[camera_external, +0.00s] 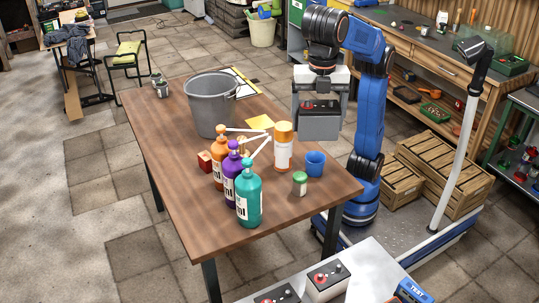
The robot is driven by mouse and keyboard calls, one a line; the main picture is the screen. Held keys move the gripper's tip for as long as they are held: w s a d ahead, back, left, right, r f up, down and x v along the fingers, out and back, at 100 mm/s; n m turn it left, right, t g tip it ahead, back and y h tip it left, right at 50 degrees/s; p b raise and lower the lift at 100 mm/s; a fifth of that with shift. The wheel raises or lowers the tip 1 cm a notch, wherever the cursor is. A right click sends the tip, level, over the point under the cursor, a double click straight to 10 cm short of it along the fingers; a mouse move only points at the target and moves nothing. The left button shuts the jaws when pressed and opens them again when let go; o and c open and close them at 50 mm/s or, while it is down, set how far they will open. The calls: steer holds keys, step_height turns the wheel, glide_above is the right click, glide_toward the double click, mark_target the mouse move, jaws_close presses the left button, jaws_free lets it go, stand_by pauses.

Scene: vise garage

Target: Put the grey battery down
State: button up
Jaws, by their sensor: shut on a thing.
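The grey battery (319,124) has a dark top with a red cap and hangs in the air at the right side of the wooden table (172,148). My gripper (321,97) is above it, with its jaws shut on the battery. The battery is upright and appears higher than the tabletop. The exact gap between battery and table edge cannot be told from this view.
On the table stand a grey bucket (211,104), orange, purple and teal pump bottles (248,200), an orange-capped can (283,150), a blue cup (315,163) and a small jar (299,184). Other batteries (327,281) stand on a light surface in front. Wooden crates (440,175) are at right.

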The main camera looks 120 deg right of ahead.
steer(key=s+d+m, duration=0.2)
steer(key=d+m, duration=0.4)
steer(key=d, duration=1.7)
steer(key=s+d+f+m, duration=0.1)
steer(key=s+d+m, duration=0.2)
steer(key=s+d, duration=0.35)
steer(key=s+d+f+m, duration=0.1)
steer(key=s+d+m, duration=0.25)
steer(key=d, duration=0.65)
steer(key=f, duration=2.7)
steer(key=shift+w+a+f, duration=0.1)
steer(key=shift+w+a, duration=0.05)
steer(key=shift+a, duration=0.15)
steer(key=o, duration=1.9)
steer(key=shift+f, duration=0.15)
step_height(320, 180, up, 12)
steer(key=shift+r, duration=0.15)
